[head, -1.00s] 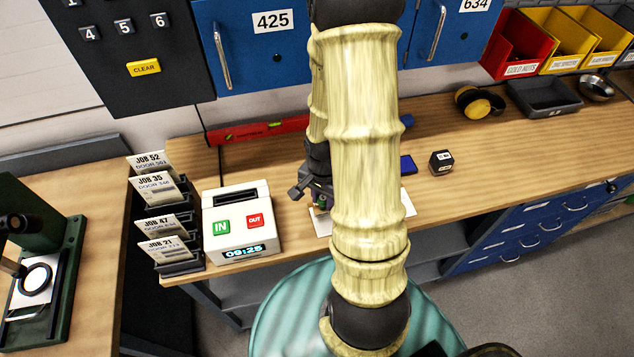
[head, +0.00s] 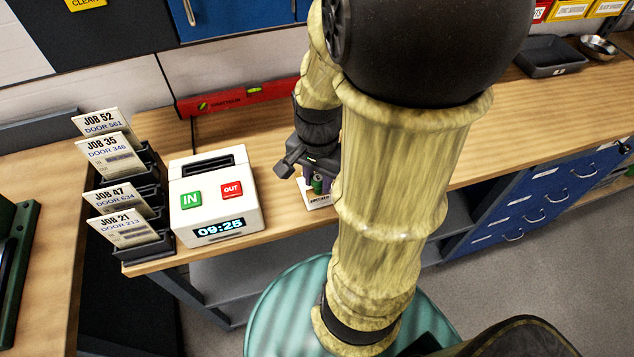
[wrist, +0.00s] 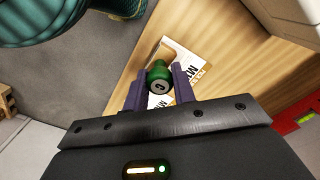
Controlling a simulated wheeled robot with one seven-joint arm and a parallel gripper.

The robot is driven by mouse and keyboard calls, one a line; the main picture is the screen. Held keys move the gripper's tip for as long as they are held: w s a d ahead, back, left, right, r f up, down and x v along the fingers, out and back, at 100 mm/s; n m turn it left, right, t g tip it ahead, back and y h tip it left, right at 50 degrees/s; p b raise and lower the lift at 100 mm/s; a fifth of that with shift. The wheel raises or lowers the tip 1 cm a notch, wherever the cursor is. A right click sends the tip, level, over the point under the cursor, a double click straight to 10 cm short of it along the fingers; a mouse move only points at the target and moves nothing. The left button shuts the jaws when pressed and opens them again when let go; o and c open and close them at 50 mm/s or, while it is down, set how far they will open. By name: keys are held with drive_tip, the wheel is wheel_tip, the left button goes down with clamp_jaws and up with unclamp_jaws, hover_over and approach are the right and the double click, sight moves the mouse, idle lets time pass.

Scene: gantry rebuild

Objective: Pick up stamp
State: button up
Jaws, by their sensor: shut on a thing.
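The stamp (wrist: 159,76) has a green handle with a round, dark-marked end. It sits between the two purple-grey fingers of my gripper (wrist: 160,88) in the wrist view. The fingers are shut on it. In the head view a small green part of the stamp (head: 317,185) shows under my gripper (head: 318,168), low over the bench front. A white printed card (wrist: 187,62) lies under and around the stamp; its edge also shows in the head view (head: 318,203). The stamp's base is hidden, so I cannot tell whether it touches the card.
A white time clock (head: 213,165) with IN and OUT buttons stands left of my gripper. A rack of job cards (head: 110,155) stands farther left. A red level (head: 238,100) lies behind. The bench (head: 515,120) is largely clear to the right; my arm hides its middle.

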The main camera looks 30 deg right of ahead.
drive_tip(key=shift+s+a, duration=0.1)
drive_tip(key=shift+s, duration=0.2)
drive_tip(key=shift+s, duration=0.1)
drive_tip(key=o, duration=0.4)
drive_tip(key=shift+c, duration=1.4)
drive_tip(key=shift+o, duration=0.9)
drive_tip(key=shift+c, duration=0.5)
